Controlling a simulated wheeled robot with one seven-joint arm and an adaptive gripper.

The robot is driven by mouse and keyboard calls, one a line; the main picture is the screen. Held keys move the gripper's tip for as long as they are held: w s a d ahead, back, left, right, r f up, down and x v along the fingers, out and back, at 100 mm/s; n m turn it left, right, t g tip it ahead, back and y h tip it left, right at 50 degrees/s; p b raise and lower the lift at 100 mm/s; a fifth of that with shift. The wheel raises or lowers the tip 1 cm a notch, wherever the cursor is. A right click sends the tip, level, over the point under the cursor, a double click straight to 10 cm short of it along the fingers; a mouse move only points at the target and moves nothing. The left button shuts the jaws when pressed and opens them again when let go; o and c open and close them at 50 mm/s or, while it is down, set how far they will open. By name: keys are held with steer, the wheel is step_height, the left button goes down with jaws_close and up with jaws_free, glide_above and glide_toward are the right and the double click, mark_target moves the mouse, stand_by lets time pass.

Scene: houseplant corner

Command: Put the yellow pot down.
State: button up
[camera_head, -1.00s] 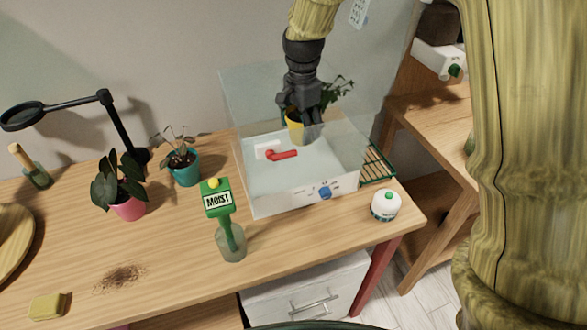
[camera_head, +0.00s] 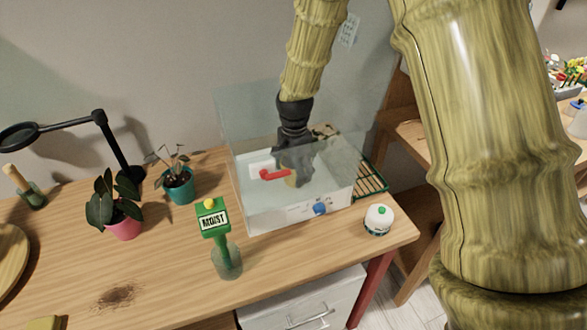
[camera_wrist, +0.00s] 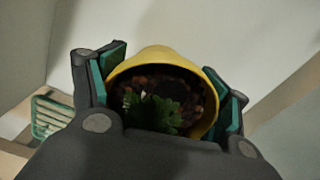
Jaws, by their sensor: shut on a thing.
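The yellow pot (camera_wrist: 165,58) is held between the green finger pads of my gripper (camera_wrist: 172,85), which is shut on it. Dark soil and a small green plant show inside its rim in the wrist view. In the head view my gripper (camera_head: 297,165) reaches down inside a clear-walled box with a white base (camera_head: 285,214). I cannot tell whether the pot touches the box floor.
A moisture meter marked MOIST (camera_head: 214,222) stands in a glass left of the box. A white jar (camera_head: 378,220) and a green rack (camera_head: 370,180) are on the right. Teal (camera_head: 180,188) and pink (camera_head: 124,225) potted plants stand left. Bare wood (camera_head: 170,265) lies in front.

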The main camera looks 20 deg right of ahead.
steer(key=o, duration=1.3)
steer(key=shift+f, duration=0.1)
steer(key=shift+c, duration=0.2)
step_height(320, 180, up, 12)
steer(key=b, duration=0.2)
steer(key=shift+s+r, duration=0.1)
steer(key=shift+r, duration=0.1)
